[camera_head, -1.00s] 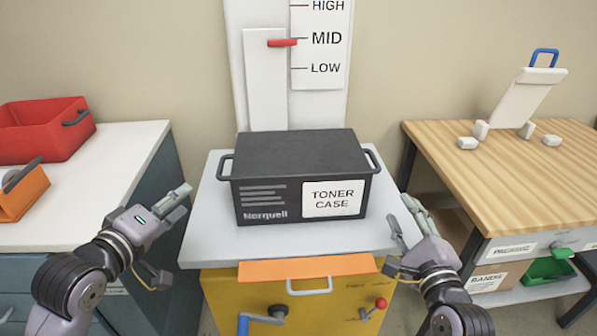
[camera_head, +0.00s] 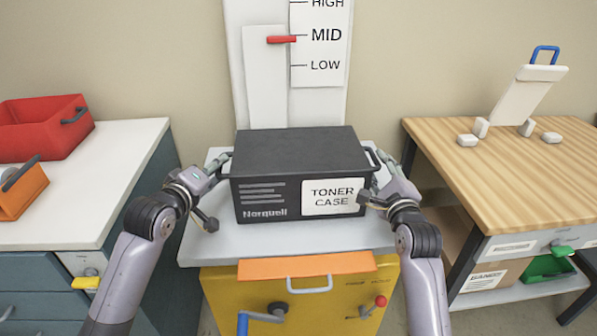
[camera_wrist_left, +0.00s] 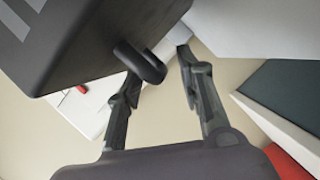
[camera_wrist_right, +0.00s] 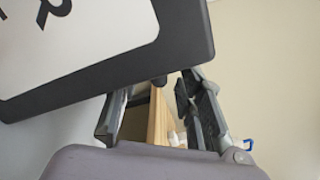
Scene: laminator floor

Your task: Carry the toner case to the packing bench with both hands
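The dark grey toner case (camera_head: 300,155) sits level on a light grey top (camera_head: 290,237), its label facing me. My left gripper (camera_head: 213,190) is at the case's left end, open. In the left wrist view the case's left handle (camera_wrist_left: 140,62) shows just ahead of the spread fingers, close to one of them. My right gripper (camera_head: 371,178) is at the case's right end, also open. In the right wrist view a small dark bit of the right handle (camera_wrist_right: 160,80) shows between the spread fingers; the case hides the rest. I cannot tell whether any finger touches a handle.
A wooden-topped bench (camera_head: 470,185) stands right, holding a white stand (camera_head: 525,95) and small white blocks. A white-topped cabinet (camera_head: 75,205) stands left with red (camera_head: 40,125) and orange bins (camera_head: 22,190). A HIGH/MID/LOW gauge (camera_head: 320,60) is behind the case.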

